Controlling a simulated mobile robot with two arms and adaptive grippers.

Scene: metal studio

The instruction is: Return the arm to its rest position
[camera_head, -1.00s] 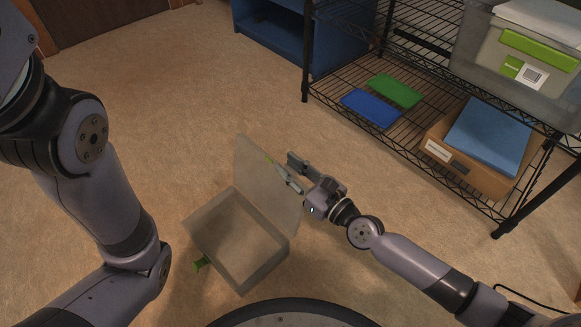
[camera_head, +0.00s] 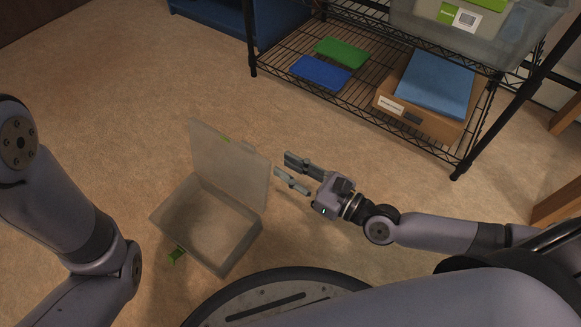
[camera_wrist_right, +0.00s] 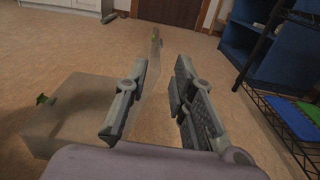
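My right gripper (camera_head: 290,174) is open and empty, held above the floor just right of the raised lid of a clear box. In the right wrist view its two fingers (camera_wrist_right: 155,105) stand apart with nothing between them. The clear box (camera_head: 205,228) sits open on the carpet, its lid (camera_head: 230,165) standing up; it also shows in the right wrist view (camera_wrist_right: 75,110). The box looks empty. A green latch (camera_head: 177,254) is at its front. My left arm comes in at the left, but its gripper is out of view.
A black wire shelf (camera_head: 360,85) stands at the back right. It holds a green item (camera_head: 342,52), a blue item (camera_head: 320,72), a cardboard box (camera_head: 425,110) and a grey bin (camera_head: 480,35). A blue cabinet (camera_head: 225,22) is behind. Carpet at the left back is clear.

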